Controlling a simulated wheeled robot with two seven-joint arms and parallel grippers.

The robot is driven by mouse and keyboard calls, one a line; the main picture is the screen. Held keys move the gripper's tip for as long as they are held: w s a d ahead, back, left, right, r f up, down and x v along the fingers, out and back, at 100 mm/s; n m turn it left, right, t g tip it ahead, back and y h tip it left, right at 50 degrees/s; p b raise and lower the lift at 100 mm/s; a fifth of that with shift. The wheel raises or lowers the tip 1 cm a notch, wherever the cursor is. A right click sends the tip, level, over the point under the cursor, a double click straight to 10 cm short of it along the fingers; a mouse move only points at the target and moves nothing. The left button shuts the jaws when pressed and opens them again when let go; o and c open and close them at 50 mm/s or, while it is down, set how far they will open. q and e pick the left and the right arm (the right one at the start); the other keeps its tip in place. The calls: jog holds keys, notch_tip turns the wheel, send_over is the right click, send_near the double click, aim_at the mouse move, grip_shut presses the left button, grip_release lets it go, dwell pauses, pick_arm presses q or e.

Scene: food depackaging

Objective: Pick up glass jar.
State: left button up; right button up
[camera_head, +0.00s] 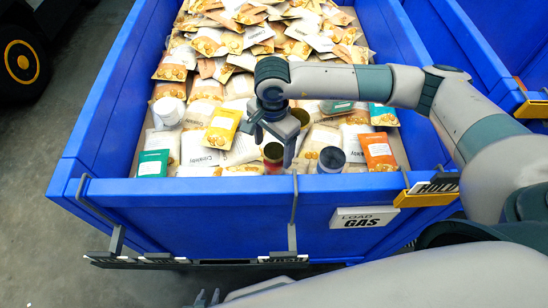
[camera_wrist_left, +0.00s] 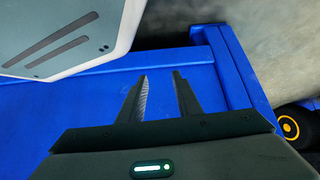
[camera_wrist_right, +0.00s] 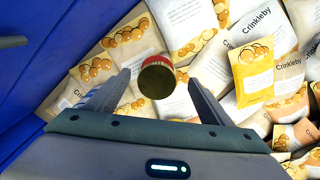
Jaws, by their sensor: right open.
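A glass jar with a dark lid and red contents or label (camera_head: 273,156) stands among the packets near the front wall of the blue bin. In the right wrist view the jar (camera_wrist_right: 156,78) lies between the two finger tips, with gaps on both sides. My right gripper (camera_head: 271,140) is open above the bin and close to the jar; I cannot tell if it touches. My left gripper (camera_head: 207,298) is open and empty, outside the bin's front.
The blue bin (camera_head: 250,187) has high walls and is full of snack packets (camera_head: 205,150). A hanging sign (camera_head: 364,217) and a dark rack (camera_head: 195,261) are on its front. Another blue bin (camera_head: 475,40) stands at the right. A dark wheel (camera_head: 21,62) is at the left.

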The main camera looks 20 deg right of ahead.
pick_arm(q)
jog(key=shift+r, duration=0.1)
pick_arm(e)
jog(key=shift+f, duration=0.1)
jog(key=shift+f, duration=0.15)
jog(key=f, duration=0.1)
jog(key=f+p, duration=0.2)
jog(key=shift+s+f, duration=0.25)
jog(key=shift+f, duration=0.6)
pick_arm(q)
jog(key=s+a+f+g, duration=0.2)
jog(key=s+a, duration=0.1)
jog(key=s, duration=0.4)
jog(key=shift+s+f+y, duration=0.15)
jog(key=shift+f+y, duration=0.15)
jog(key=shift+f, duration=0.1)
jog(key=shift+a, duration=0.1)
pick_arm(e)
jog(key=c, duration=1.4)
jog(key=shift+o, duration=0.2)
jog(key=shift+w+r, duration=0.1)
jog(key=shift+r, duration=0.1)
